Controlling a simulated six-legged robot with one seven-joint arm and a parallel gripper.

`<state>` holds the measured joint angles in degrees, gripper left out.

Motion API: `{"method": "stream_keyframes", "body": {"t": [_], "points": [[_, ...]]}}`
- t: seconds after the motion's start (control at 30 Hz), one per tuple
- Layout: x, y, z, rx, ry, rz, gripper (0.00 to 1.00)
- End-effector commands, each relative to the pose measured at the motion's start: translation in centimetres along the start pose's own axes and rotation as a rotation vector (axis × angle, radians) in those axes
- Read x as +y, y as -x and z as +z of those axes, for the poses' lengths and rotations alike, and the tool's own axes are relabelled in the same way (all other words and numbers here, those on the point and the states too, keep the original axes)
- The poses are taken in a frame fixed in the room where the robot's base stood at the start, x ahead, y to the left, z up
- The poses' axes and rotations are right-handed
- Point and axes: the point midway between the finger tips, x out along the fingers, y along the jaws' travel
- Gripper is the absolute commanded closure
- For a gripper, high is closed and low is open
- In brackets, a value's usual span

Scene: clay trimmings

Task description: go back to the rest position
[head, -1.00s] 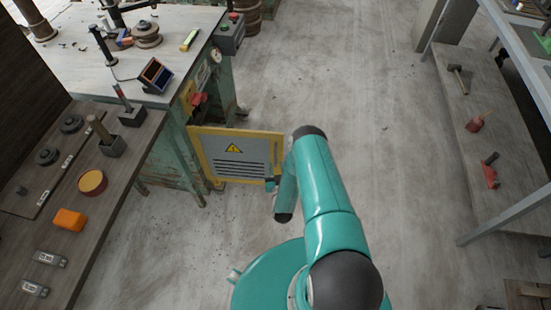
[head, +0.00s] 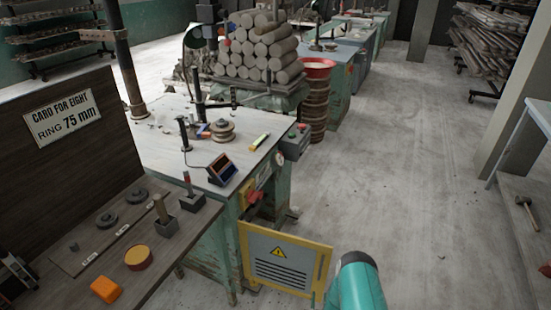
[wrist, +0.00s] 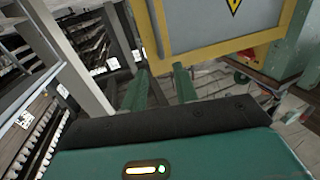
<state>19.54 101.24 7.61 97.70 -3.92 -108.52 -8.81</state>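My teal arm (head: 357,285) shows only in part at the bottom of the head view, beside the right edge of a yellow-framed grey door (head: 284,265) with a warning triangle. The door stands out from the green workbench (head: 210,245). My gripper is outside the head view. The door (wrist: 225,25) fills the upper part of that view, beyond the fingers. I cannot tell the exact gap between fingers and door.
The workbench top carries a small screen (head: 221,169). Stacked clay logs (head: 262,50) stand behind. The floor (head: 400,170) at right is open, up to a shelf with a hammer (head: 527,212).

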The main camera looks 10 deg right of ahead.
Motion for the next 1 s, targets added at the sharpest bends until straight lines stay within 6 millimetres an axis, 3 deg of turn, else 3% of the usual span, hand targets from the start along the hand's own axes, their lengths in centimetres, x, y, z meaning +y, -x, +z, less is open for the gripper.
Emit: {"method": "stream_keyframes", "body": {"t": [0.17,0.27,0.4,0.6,0.8,1.0], "points": [[-0.4,-2.2,-1.5,-0.017,0.001,-0.019,0.70],[-1.0,-5.2,-3.8,-0.047,0.005,-0.045,0.70],[-2.2,-9.5,-8.0,-0.111,0.015,-0.090,0.70],[-3.9,-13.9,-14.6,-0.202,0.035,-0.142,0.70],[-5.5,-16.3,-21.6,-0.295,0.059,-0.183,0.70],[-6.7,-16.7,-28.8,-0.388,0.084,-0.214,0.70]]}}
